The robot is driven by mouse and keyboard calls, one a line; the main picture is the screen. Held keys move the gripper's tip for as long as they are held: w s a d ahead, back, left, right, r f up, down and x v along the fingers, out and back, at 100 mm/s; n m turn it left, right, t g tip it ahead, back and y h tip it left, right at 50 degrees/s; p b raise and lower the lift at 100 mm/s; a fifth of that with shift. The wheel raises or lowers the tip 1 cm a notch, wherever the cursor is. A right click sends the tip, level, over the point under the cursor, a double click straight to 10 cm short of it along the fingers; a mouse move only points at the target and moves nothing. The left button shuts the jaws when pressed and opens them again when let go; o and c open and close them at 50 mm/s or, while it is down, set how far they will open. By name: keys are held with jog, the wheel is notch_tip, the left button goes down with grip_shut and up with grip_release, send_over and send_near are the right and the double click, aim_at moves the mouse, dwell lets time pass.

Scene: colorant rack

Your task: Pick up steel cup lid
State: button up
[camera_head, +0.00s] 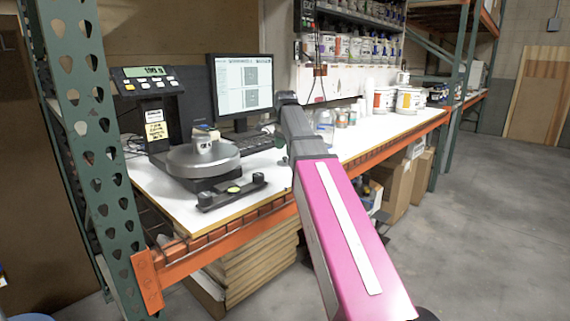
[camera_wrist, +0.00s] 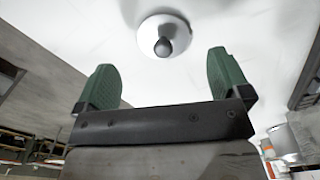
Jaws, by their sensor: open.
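In the wrist view, a round, shiny pale lid (camera_wrist: 175,24) with a dark knob (camera_wrist: 163,47) lies on the white surface. My gripper (camera_wrist: 161,63) has its two green fingers spread wide, with nothing between them. The lid appears beyond the fingertips, roughly centred between them, with a visible gap. In the head view, my pink arm reaches to the tabletop and hides most of the gripper. I cannot make out the lid there. A small metallic container (camera_head: 204,147) sits on the round scale plate.
The white worktop (camera_head: 160,184) carries the scale (camera_head: 203,161), a monitor (camera_head: 243,86), a keyboard (camera_head: 252,143) and a black device (camera_head: 232,191) near the front edge. Bottles (camera_head: 325,123) and labelled buckets (camera_head: 383,99) stand along the back. A green rack post (camera_head: 88,130) rises at left.

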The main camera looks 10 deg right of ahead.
aim_at(285, 157)
jog(key=f, duration=0.4)
jog(key=shift+w+f, duration=0.2)
jog(key=shift+c, duration=0.3)
jog(key=c, duration=0.9)
jog(key=shift+c, duration=0.2)
jog(key=shift+r, duration=0.1)
